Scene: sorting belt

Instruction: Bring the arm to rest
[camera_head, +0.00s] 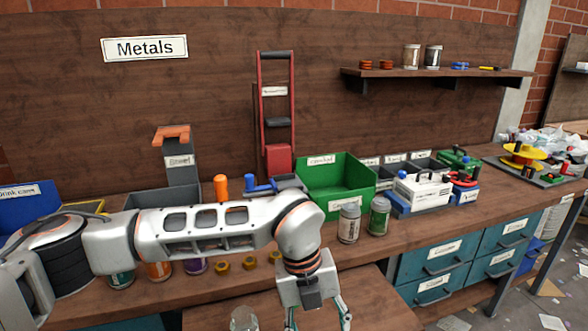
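My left arm comes in from the left and reaches across the front of the workbench. Its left gripper (318,318) hangs downward near the bottom middle, over the bench's front part. Its two fingers are spread apart, with nothing seen between them; the tips are at or below the picture's bottom edge. A clear glass jar (243,319) stands left of the gripper, partly cut off. My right gripper is not in view.
A green bin (335,172) stands behind the arm, with a grey-lidded jar (349,224) and a green jar (379,216) in front. Several cans and brass nuts sit below the arm. A blue bin (28,203) is at far left. Teal drawers (435,266) are at right.

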